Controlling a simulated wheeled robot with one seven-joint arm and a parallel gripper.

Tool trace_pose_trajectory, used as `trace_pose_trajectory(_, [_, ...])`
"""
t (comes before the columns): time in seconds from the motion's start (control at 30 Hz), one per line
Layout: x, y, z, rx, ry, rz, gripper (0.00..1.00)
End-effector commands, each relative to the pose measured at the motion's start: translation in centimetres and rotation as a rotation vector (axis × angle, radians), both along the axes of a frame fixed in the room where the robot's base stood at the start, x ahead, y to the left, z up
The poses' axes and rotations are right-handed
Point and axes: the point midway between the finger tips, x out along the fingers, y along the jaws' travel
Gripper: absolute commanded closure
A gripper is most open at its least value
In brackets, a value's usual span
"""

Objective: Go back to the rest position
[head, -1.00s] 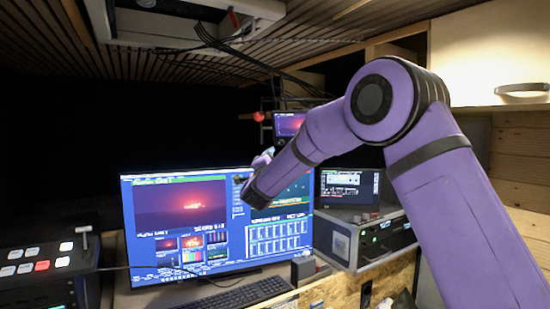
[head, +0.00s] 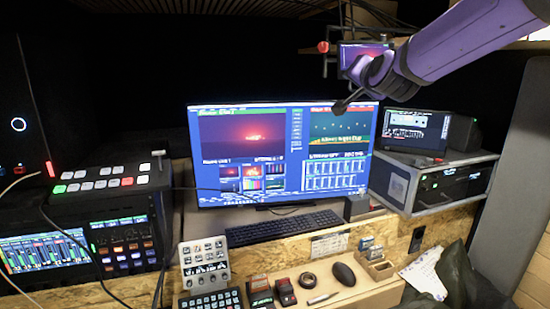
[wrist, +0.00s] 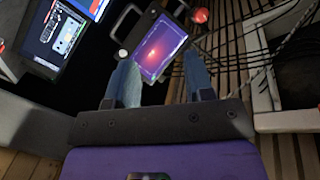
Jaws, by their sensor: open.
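My gripper (wrist: 162,80) shows in the wrist view with its two blue-grey fingers spread apart. Nothing is between them. A small framed monitor (wrist: 160,48) with a red picture is beyond the fingertips. In the head view my purple arm comes in from the upper right. Its end is in front of the lower part of the same small monitor (head: 362,52), above the right part of the large screen (head: 250,150). The fingers cannot be made out there. I cannot tell whether the gripper touches the monitor.
A keyboard (head: 282,229) lies below the large screen. A switcher panel (head: 108,182) is at left. A rack case (head: 398,187) bearing a second screen (head: 415,131) is at right. Small items, including a mouse (head: 344,274), lie on the front desk. A red ball (wrist: 200,15) sits beside the small monitor.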

Motion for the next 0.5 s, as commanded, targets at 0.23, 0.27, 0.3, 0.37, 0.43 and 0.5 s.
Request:
trace_pose_trajectory(0.23, [-10.0,-2.2,-2.1,-0.185,0.249,0.123,0.52])
trace_pose_trajectory(0.27, [-11.3,-2.4,-2.5,-0.208,0.279,0.136,0.52])
trace_pose_trajectory(0.3, [-13.1,-2.8,-3.1,-0.236,0.323,0.153,0.52])
trace_pose_trajectory(0.37, [-15.8,-3.5,-4.1,-0.281,0.388,0.178,0.52])
trace_pose_trajectory(0.43, [-19.0,-4.4,-5.4,-0.330,0.467,0.203,0.52])
trace_pose_trajectory(0.5, [-22.3,-5.2,-6.8,-0.376,0.547,0.228,0.52])
